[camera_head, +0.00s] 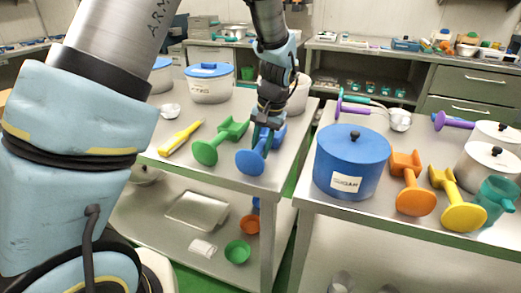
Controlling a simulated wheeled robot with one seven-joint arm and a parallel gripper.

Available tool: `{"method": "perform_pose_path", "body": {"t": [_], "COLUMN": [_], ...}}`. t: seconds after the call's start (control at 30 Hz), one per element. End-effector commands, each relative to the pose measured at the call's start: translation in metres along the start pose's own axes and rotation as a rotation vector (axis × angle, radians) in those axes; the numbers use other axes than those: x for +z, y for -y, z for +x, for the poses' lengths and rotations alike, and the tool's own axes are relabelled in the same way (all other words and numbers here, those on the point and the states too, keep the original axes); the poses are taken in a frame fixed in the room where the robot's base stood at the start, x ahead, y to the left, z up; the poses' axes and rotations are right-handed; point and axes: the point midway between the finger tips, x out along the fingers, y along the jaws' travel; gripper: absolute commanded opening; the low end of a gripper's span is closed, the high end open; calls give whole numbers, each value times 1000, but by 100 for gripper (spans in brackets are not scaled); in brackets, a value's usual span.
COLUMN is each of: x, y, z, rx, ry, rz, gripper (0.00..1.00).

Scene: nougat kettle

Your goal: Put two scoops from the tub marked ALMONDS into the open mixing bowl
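My gripper (264,132) points down at the blue scoop (250,161) on the left table. Its fingertips overlap the scoop's handle, but I cannot tell whether they are shut on it. No label clearly reads ALMONDS. A white tub with a blue lid (209,88) has a label too small to read. A pale tub (299,96) stands partly hidden behind my gripper, and another tub (161,76) is partly hidden by my arm. A metal bowl (234,31) sits on the back counter; I cannot tell if it is the mixing bowl.
The right table holds a blue tub marked SUGAR (350,163), orange (413,200) and yellow (463,216) scoops and pale lidded tubs (487,165). A gap separates the tables.

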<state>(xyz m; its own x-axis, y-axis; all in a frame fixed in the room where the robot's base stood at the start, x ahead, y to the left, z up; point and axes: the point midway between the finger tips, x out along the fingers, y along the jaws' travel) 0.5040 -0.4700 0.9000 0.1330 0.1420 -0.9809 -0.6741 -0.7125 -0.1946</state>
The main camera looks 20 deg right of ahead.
Motion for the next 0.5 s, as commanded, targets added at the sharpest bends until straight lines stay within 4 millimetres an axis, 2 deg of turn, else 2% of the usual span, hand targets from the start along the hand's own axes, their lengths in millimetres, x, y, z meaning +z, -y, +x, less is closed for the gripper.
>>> {"method": "perform_pose_path", "body": {"t": [0.5], "x": [-1], "y": [17], "z": [-85], "rx": [0], "ry": [-5], "rz": [-1], "gripper": [0]}}
